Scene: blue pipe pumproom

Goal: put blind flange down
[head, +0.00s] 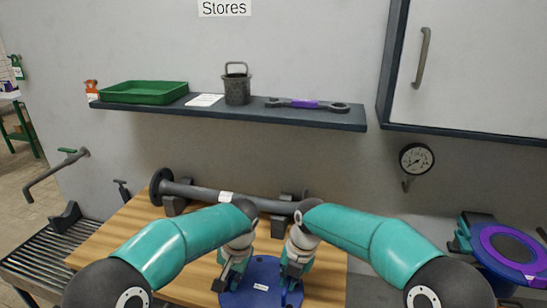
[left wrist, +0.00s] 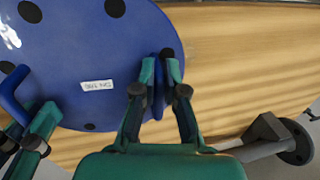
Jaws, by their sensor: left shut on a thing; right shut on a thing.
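The blind flange (head: 262,291) is a blue disc with dark bolt holes and a small white label. It shows in the head view at the bottom middle, over the wooden table (head: 120,238), and fills the upper left of the left wrist view (left wrist: 95,55). My left gripper (head: 226,280) is shut on one of its handles; its fingers also show in the left wrist view (left wrist: 160,75). My right gripper (head: 291,279) is shut on the opposite handle. I cannot tell whether the disc touches the table. My arms hide part of the table.
A grey flanged pipe (head: 200,193) lies on supports along the table's back. Above it a shelf (head: 330,117) holds a green tray (head: 145,93), a basket (head: 237,88) and a wrench (head: 305,104).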

